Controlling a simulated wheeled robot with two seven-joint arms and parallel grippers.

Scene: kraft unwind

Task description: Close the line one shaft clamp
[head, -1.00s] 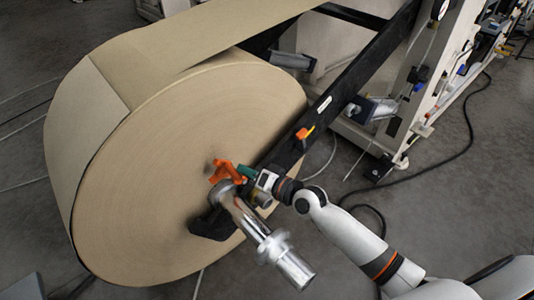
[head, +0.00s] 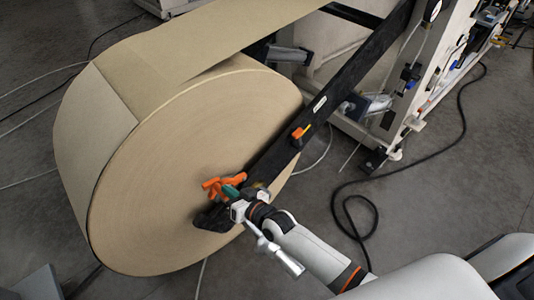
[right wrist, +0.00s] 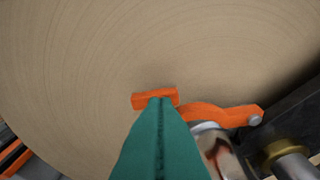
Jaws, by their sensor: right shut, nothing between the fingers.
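The orange shaft clamp (head: 212,186) is at the centre of the big kraft roll's face, by the end of the black arm. In the right wrist view its curved orange lever (right wrist: 226,115) runs right to a pivot bolt, with an orange end piece (right wrist: 143,100) at left. My right gripper (head: 231,191) is beside the clamp, its teal fingers shut and empty. In the right wrist view the fingertips (right wrist: 161,99) overlap the orange end piece; I cannot tell whether they touch. The metal shaft (head: 277,256) is partly hidden by my right arm. My left gripper is out of view.
The kraft roll (head: 150,190) fills the left side, its web running up to the top. The black arm (head: 345,85) slopes up right, with an orange-handled switch (head: 300,133) on it.

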